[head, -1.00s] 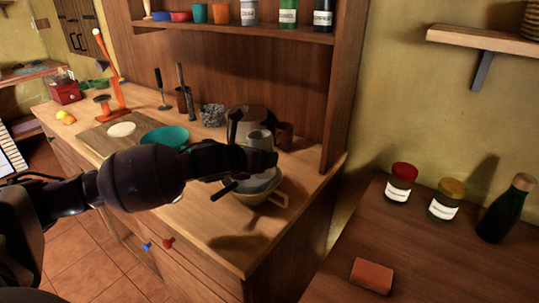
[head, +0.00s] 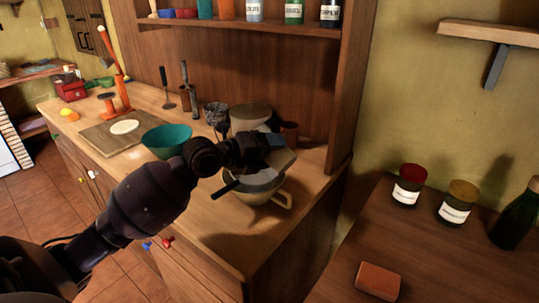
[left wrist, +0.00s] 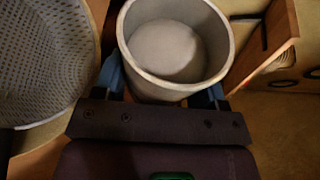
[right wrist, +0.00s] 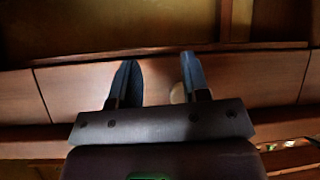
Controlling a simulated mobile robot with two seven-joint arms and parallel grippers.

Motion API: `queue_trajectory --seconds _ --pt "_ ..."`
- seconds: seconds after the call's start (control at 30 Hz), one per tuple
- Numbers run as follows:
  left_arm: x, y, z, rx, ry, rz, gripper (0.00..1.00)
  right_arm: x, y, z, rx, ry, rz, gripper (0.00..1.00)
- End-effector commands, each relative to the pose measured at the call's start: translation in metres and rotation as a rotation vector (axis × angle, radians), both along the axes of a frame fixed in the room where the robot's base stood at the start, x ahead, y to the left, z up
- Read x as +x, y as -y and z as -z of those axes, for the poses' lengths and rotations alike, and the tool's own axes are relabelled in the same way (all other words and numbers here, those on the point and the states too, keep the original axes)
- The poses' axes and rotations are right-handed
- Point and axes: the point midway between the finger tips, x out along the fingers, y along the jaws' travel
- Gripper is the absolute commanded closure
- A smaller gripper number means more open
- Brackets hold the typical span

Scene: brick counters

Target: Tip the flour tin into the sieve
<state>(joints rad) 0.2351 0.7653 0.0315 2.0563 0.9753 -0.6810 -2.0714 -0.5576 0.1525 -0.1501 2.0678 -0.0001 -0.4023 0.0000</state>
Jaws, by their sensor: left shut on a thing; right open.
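The grey flour tin (head: 282,160) is tilted at the sieve's right rim in the head view. In the left wrist view I look into the tin (left wrist: 150,75), with a pale round surface deep inside. My left gripper (head: 272,141) is shut on the tin; its blue fingers show on both sides. The sieve (head: 254,183), with a dark handle, rests over a cream bowl with a yellowish handle. Its pale mesh (left wrist: 45,55) shows beside the tin; I see no clear heap of flour on it. My right gripper (right wrist: 157,75) is open and empty, before brown wooden fronts.
A teal bowl (head: 166,140) and a board (head: 112,136) with a white disc lie left on the counter. A pale canister (head: 249,118) and a brown cup (head: 290,132) stand behind the sieve. The counter front right of the bowl is clear.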

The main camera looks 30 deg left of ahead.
Motion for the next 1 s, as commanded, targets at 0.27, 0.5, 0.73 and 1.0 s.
queue_trajectory --seconds 0.27,0.5,0.73,1.0 --pt "0.0 0.0 -0.011 -0.194 -0.024 -0.001 0.68 -0.001 -0.001 -0.003 0.009 0.001 0.01 0.57" --pt "0.001 -0.004 -0.012 -0.377 -0.06 -0.001 0.68 -0.017 0.0 0.019 0.008 -0.047 0.018 0.57" --pt "0.002 -0.009 -0.022 -0.564 -0.088 -0.001 0.68 -0.012 0.0 0.019 0.005 -0.041 0.009 0.57" --pt "0.002 -0.011 -0.029 -0.655 -0.099 0.001 0.68 -0.001 0.0 0.014 -0.003 -0.019 -0.005 0.57"
